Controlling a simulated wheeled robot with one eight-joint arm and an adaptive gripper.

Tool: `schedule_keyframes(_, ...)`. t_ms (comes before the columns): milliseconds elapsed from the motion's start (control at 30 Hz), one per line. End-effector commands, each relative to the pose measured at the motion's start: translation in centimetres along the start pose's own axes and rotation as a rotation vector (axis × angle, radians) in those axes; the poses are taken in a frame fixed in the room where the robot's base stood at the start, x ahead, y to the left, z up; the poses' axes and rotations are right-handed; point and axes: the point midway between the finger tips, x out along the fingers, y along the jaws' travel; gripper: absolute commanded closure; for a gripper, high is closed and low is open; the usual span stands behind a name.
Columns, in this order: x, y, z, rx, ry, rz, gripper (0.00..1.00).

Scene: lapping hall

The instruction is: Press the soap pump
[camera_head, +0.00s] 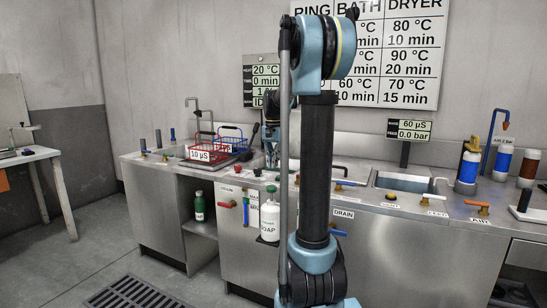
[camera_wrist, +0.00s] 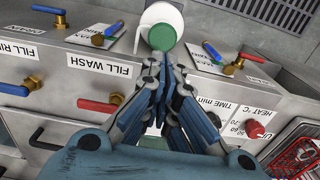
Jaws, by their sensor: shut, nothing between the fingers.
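The soap bottle (camera_head: 270,223) is white with a "SOAP" label and stands upright on a small dark bracket at the front of the steel counter. Its green pump head (camera_head: 271,189) is on top. In the wrist view I look down on the round green pump head (camera_wrist: 162,37) with the white bottle (camera_wrist: 172,14) behind it. My gripper (camera_wrist: 158,62) is shut and empty, its fingertips close to the near edge of the pump head. In the head view my gripper (camera_head: 271,163) is partly behind my arm and appears above the pump, with a gap between them.
Brass valves with blue and red levers (camera_wrist: 100,104) and FILL labels line the counter front. A green bottle (camera_head: 199,206) stands on the shelf below.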

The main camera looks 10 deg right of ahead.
Motion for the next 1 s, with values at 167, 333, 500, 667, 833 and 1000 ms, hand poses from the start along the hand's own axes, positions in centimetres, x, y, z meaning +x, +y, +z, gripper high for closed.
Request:
schedule_keyframes(167, 3.1, 0.0, -0.1, 0.000, 0.000, 0.000, 1.00)
schedule_keyframes(333, 5.6, 0.0, 0.0, 0.000, 0.000, 0.000, 1.00)
schedule_keyframes(500, 7.2, 0.0, 0.0, 0.000, 0.000, 0.000, 1.00)
schedule_keyframes(667, 7.9, 0.0, 0.0, 0.000, 0.000, 0.000, 1.00)
schedule_keyframes(833, 8.0, 0.0, 0.0, 0.000, 0.000, 0.000, 1.00)
schedule_keyframes(1000, 8.0, 0.0, 0.0, 0.000, 0.000, 0.000, 1.00)
